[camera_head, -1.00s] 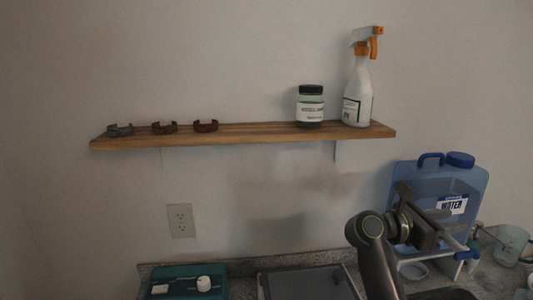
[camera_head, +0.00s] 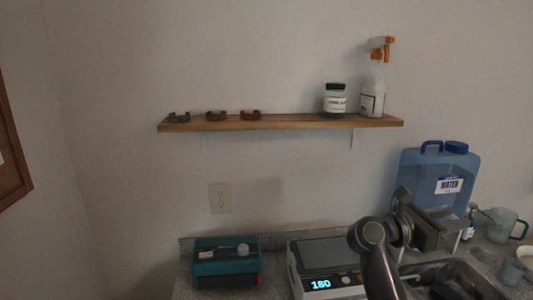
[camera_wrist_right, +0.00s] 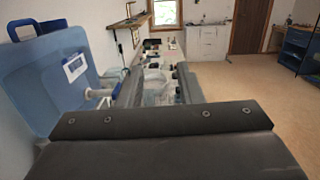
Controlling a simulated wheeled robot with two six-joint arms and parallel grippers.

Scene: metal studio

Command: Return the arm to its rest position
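My right gripper (camera_head: 440,222) is raised over the right part of the counter, in front of the blue water jug (camera_head: 437,182). In the right wrist view the fingers of this gripper (camera_wrist_right: 160,84) stand apart with nothing between them. The water jug also shows at the left of that view (camera_wrist_right: 62,85), beside the gripper; I cannot tell how wide the gap to it is. My right arm bends up from the bottom of the head view. My left gripper is not in view.
A wooden shelf (camera_head: 285,122) holds three small curved pieces, a jar (camera_head: 335,101) and a spray bottle (camera_head: 372,90). Below are a teal device (camera_head: 226,266), a scale with display (camera_head: 318,256), a sink (camera_head: 455,276) and a pitcher (camera_head: 503,225). Open floor (camera_wrist_right: 260,85) lies to the right in the wrist view.

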